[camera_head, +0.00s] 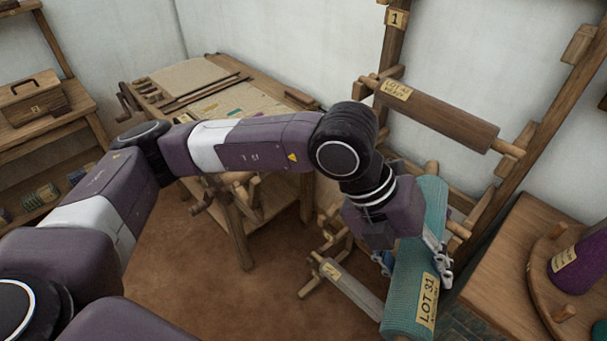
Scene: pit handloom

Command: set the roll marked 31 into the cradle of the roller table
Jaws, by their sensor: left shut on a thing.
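The teal roll (413,290) has a tag reading LOT 31. My left gripper (414,259) is shut on it around its middle, pointing down from above. The roll is tilted in the picture, its tagged end toward the bottom edge and its far end beside the wooden rack. I cannot tell whether it still touches the rack. A wooden table (243,240) with cloth and rods on top stands at back left, partly behind my left arm; it may be the roller table. I cannot make out its cradle. My right gripper is not in view.
The rack (541,135) holds a brown roll (435,112) on its upper pegs. A pale tagged roll (347,283) lies low beside the teal one. A side table (497,262) with a purple roll (585,262) stands at right. Brown floor (215,295) is open below my arm.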

